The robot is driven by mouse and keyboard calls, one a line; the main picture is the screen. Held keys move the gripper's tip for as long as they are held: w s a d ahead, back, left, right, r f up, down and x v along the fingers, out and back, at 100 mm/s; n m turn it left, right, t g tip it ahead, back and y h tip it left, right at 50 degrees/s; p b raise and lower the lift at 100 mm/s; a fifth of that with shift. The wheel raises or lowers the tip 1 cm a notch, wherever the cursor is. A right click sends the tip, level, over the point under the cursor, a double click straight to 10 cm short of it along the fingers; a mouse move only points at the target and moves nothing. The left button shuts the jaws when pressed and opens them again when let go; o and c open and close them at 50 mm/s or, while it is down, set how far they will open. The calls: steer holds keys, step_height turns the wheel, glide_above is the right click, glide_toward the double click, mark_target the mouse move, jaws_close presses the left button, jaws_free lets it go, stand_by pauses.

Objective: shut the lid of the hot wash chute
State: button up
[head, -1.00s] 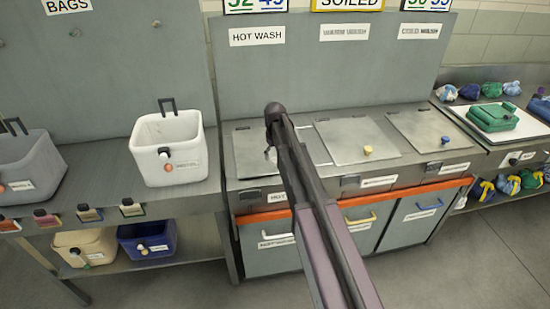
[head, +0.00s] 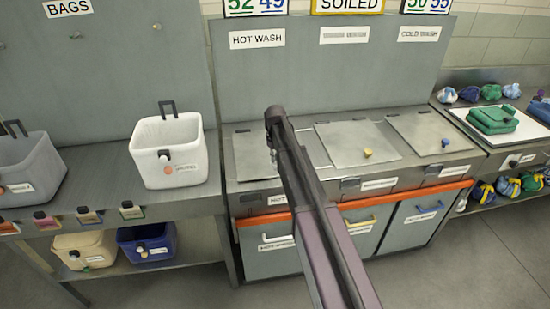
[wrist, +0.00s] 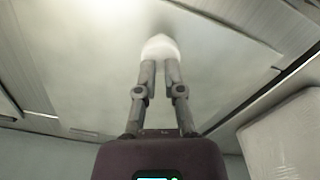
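The hot wash chute lid (head: 254,152) is the left of three grey metal lids on the counter, below the HOT WASH sign. It looks flat, level with the lids beside it. My gripper (head: 273,160) points down at its right part and is mostly hidden by my arm in the head view. In the wrist view my gripper's fingers (wrist: 160,64) are close together, with the tips at a white knob (wrist: 160,47) on the pale lid surface (wrist: 90,70). The fingers cover the knob's lower part. I cannot tell whether they touch it.
Two more lids lie flat to the right, one with a yellow knob (head: 368,153) and one with a blue knob (head: 445,142). A white bin (head: 170,152) stands on the left counter. A green folded bag (head: 493,118) lies on the right counter. An upright panel (head: 330,80) rises behind the lids.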

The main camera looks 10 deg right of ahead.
steer(key=o, duration=0.8)
steer(key=shift+r, duration=0.15)
step_height(320, 180, up, 14)
steer(key=p, duration=1.4)
steer(key=s+f+m+b, duration=0.2)
steer(key=s+f+b, duration=0.9)
steer(key=s, duration=0.3)
steer(key=s+f+m+b, duration=0.2)
steer(key=s+f+b, duration=0.9)
steer(key=s, duration=0.4)
steer(key=shift+f+m, duration=0.25)
steer(key=shift+m, duration=0.05)
step_height(320, 180, up, 6)
steer(key=p, duration=0.6)
steer(key=shift+r, duration=0.2)
